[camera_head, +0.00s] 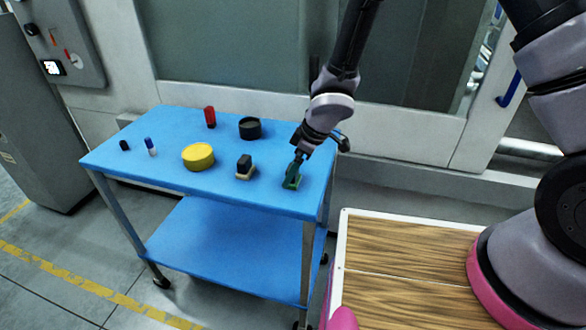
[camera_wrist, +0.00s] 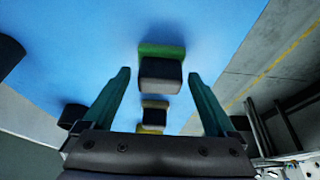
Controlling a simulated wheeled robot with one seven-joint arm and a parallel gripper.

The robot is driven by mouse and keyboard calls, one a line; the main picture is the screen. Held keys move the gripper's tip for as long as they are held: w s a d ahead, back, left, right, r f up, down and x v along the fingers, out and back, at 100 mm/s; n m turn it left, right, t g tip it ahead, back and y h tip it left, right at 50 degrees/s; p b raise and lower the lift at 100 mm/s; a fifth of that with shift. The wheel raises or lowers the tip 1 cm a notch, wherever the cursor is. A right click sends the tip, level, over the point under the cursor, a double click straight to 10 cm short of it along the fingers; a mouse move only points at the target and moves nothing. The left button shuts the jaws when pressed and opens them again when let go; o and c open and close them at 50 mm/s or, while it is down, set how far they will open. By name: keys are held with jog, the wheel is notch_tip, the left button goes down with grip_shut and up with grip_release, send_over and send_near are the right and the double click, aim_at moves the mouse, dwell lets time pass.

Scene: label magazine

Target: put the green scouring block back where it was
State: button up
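The green scouring block (camera_head: 291,184) sits on the blue cart top near its right end. In the wrist view it shows as a green layer (camera_wrist: 161,51) with a dark, greyish part against it. My gripper (camera_head: 296,164) is just above the block and partly covers it in the head view. In the wrist view the gripper's (camera_wrist: 160,73) two teal fingers stand wide apart. The block lies between the fingertip lines, with a gap on each side. Whether the tips reach down beside it I cannot tell.
On the blue cart (camera_head: 130,165) stand a black-and-tan block (camera_head: 244,167) just left of the green one, a yellow round tin (camera_head: 198,156), a dark round container (camera_head: 250,128), a red cylinder (camera_head: 210,117), a blue-and-white piece (camera_head: 150,146) and a small black piece (camera_head: 124,145).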

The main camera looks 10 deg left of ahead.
jog(key=v, duration=1.2)
dwell(0.5)
jog(key=shift+w+r, duration=0.1)
jog(key=shift+r, duration=0.05)
jog(key=w+d+r+m+t+h, duration=0.25)
jog(key=w+d+r+m, duration=0.2)
jog(key=d+r, duration=0.55)
jog(key=w+d+r+m+t+h, duration=0.25)
jog(key=d+r+m, duration=0.3)
jog(key=d, duration=0.75)
jog(key=s+d+r+m+y, duration=0.1)
jog(key=s+d+r+m, duration=0.4)
jog(key=s+r, duration=0.1)
jog(key=s+d+r+m+t+y, duration=0.1)
jog(key=s+d+r+m, duration=0.4)
jog(key=r, duration=0.3)
jog(key=shift+s+r+m+t+y, duration=0.3)
jog(key=shift+s+r+m, duration=0.05)
jog(key=shift+s+m, duration=0.35)
